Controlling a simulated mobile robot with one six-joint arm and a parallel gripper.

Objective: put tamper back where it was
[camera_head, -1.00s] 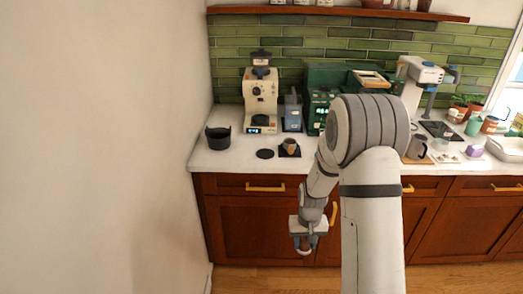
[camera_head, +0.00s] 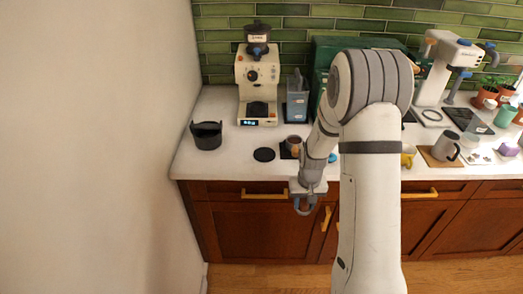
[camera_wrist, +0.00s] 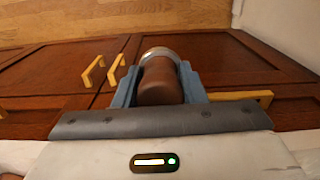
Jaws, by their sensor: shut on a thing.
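My gripper (camera_head: 305,206) hangs in front of the counter's drawer fronts, below the countertop edge. It is shut on the tamper (camera_wrist: 160,82), which has a brown handle and a pale metal ring-like end, seen between the blue-grey fingers in the wrist view. In the head view the tamper is mostly hidden by the gripper. On the white countertop (camera_head: 222,168) lie a black round mat (camera_head: 264,155) and, right of it, a dark square mat with a small brown cup (camera_head: 294,143).
A black bin (camera_head: 207,136) stands at the counter's left end. Behind are a cream grinder (camera_head: 257,80), a grey-blue container (camera_head: 297,103) and a green machine (camera_head: 322,50), partly hidden by my arm. A grey mug (camera_head: 446,147) stands right. Cabinet handles (camera_head: 264,196) stick out near my gripper.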

